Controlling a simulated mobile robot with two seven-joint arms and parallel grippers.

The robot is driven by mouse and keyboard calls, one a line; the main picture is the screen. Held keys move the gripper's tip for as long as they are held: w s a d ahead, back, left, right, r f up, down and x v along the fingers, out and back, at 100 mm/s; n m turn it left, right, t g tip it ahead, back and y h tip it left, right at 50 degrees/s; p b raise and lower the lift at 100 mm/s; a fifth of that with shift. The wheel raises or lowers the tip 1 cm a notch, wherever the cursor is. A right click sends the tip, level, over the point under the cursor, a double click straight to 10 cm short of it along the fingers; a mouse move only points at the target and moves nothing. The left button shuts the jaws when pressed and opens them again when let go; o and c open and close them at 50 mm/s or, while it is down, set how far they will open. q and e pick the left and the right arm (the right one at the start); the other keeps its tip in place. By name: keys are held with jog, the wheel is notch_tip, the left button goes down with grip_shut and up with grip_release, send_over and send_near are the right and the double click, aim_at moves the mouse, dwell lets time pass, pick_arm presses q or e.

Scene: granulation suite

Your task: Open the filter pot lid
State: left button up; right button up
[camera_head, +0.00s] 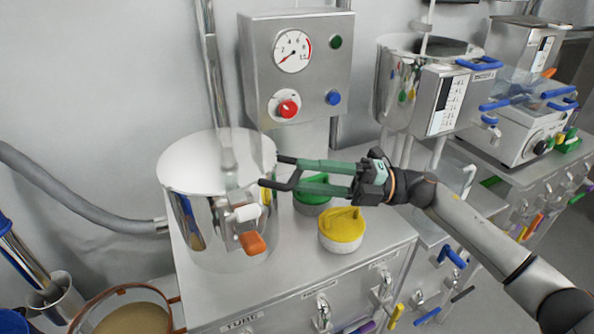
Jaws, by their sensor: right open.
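The filter pot (205,240) appears to be the wide, shiny cylinder standing upright at the left of the steel cabinet top. Its pale round lid (190,160) lies flat across the top and looks closed. A metal clasp with a white part (245,212) and an orange tab (253,243) sits on the pot's front right side. My right gripper (275,172) comes in from the right with its green fingers apart and nothing between them. Its dark fingertips are near the pot's right rim, above the clasp; I cannot tell whether they touch it. My left gripper is not in view.
A green-lidded jar (312,190) is partly hidden under my right fingers, with a yellow-lidded jar (343,228) in front. A gauge box (295,70) stands behind. A grey hose (80,210) runs at the left. The cabinet top (270,290) is clear in front.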

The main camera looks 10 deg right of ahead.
jog(key=shift+x, duration=1.2)
grip_shut()
dwell(0.6)
